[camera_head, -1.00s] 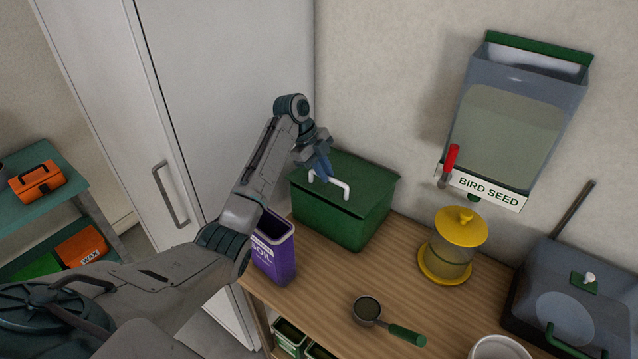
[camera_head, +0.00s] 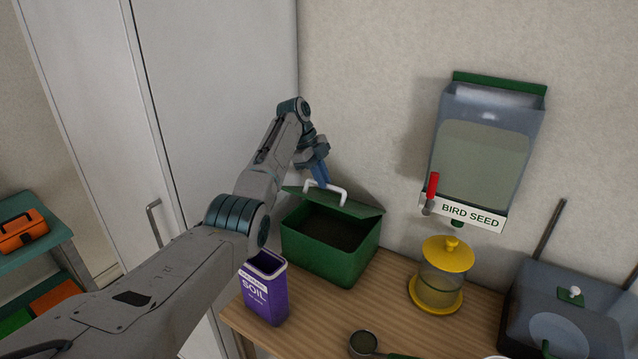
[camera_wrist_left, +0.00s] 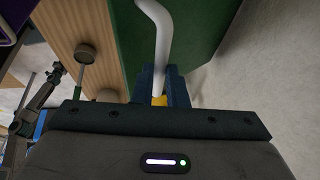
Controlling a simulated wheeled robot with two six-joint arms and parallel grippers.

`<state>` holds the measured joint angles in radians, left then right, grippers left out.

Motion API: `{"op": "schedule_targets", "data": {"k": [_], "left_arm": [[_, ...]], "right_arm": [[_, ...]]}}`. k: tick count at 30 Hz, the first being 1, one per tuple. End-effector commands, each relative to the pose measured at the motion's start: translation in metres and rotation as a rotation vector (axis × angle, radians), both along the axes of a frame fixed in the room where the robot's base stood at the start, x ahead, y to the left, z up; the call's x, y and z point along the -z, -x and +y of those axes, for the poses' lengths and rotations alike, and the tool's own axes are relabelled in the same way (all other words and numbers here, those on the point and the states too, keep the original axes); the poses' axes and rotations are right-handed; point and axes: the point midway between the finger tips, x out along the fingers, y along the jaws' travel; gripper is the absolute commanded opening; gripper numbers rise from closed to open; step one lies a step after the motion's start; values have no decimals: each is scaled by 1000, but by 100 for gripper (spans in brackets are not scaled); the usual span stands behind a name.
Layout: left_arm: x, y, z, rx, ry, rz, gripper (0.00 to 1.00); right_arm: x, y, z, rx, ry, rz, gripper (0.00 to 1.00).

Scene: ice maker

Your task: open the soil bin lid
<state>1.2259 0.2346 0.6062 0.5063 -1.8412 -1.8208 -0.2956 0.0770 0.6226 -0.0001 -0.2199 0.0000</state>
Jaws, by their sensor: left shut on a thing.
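The green soil bin (camera_head: 330,254) stands on the wooden counter, with dark soil (camera_head: 335,230) showing inside. Its green lid (camera_head: 352,208) is tilted up at the front and partly open, with its back edge toward the wall. My left gripper (camera_head: 318,180) is shut on the white lid handle (camera_head: 338,194) near the handle's left end. In the left wrist view the handle (camera_wrist_left: 162,50) runs down between the blue fingers of the gripper (camera_wrist_left: 160,92), with the green lid (camera_wrist_left: 190,30) behind it.
A purple soil box (camera_head: 266,290) stands in front of the bin's left side. A yellow-topped feeder (camera_head: 440,275) stands to its right, below a wall-mounted bird seed dispenser (camera_head: 485,150). A scoop (camera_head: 364,344) lies at the counter's front. A white cabinet (camera_head: 200,90) stands at left.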

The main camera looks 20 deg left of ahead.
Motion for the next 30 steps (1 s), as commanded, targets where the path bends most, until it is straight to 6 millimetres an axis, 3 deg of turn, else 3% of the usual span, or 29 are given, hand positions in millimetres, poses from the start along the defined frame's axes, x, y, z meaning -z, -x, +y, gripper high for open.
{"op": "schedule_targets", "data": {"k": [25, 26, 27, 29, 30], "left_arm": [[-2, -5, -3, 1, -6, 56, 0], [-2, -5, -3, 1, -6, 56, 14], [-2, -5, -3, 1, -6, 56, 22], [-2, -5, -3, 1, -6, 56, 34], [-3, -5, -2, 1, -6, 56, 34]], "right_arm": [[0, 6, -5, -1, 5, 8, 36], [0, 6, -5, -1, 5, 8, 36], [0, 7, -5, -1, 5, 9, 36], [0, 8, -4, -1, 4, 10, 36], [0, 8, -4, -1, 4, 10, 36]]}}
